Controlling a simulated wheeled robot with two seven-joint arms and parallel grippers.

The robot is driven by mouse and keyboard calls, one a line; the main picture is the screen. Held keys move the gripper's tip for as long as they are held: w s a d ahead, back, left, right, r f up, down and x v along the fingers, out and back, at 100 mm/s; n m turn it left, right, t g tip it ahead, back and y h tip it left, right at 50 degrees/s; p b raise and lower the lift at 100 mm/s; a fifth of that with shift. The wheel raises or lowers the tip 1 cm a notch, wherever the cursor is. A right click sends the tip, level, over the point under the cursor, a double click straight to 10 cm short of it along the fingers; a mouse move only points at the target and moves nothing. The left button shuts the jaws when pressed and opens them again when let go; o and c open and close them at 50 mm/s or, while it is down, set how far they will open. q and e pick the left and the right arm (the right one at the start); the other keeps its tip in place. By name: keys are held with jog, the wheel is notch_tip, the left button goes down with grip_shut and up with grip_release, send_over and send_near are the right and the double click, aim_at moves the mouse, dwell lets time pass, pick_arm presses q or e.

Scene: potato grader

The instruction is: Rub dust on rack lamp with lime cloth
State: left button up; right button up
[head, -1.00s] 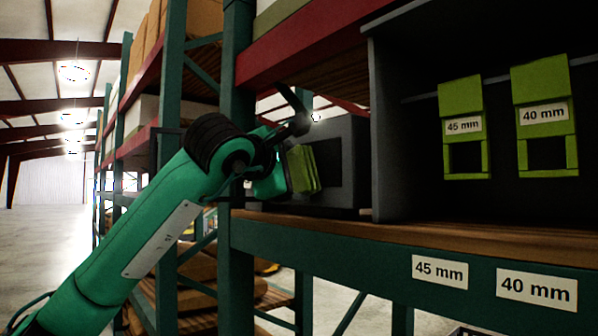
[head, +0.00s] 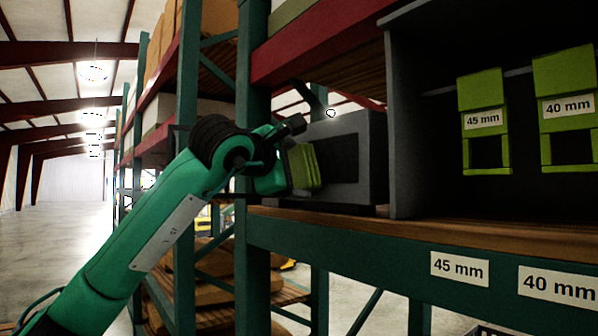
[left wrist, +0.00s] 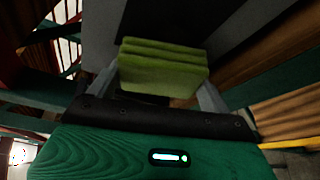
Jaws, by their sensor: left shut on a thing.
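The lime cloth (head: 304,166) is a folded, layered green pad held in my left gripper (head: 286,174). In the left wrist view the cloth (left wrist: 162,68) sits between the two grey fingers, which are shut on it. In the head view the cloth overlaps the left part of a dark grey box on the rack shelf; I cannot tell whether it touches it. A small pale round spot (head: 331,113) above the box may be the rack lamp, but it is too small to be sure. I cannot make out dust. My right gripper is not in view.
The grey box (head: 373,160) stands on the wooden shelf (head: 420,226) beside a large dark cabinet. Green holders marked 45 mm (head: 484,120) and 40 mm (head: 567,107) hang inside. A green rack upright (head: 253,130) is close behind my arm. The aisle at left is clear.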

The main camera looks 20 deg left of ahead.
pick_arm(q)
jog(key=s+a+b, duration=0.1)
jog(key=s, duration=0.1)
jog(key=s+a, duration=0.2)
jog(key=shift+s+a+b, duration=0.1)
jog(key=shift+b, duration=0.3)
jog(key=shift+s, duration=0.1)
jog(key=shift+s+a+b, duration=0.45)
jog(key=shift+s+a, duration=0.5)
jog(key=shift+s, duration=0.15)
jog(key=shift+w+d, duration=0.1)
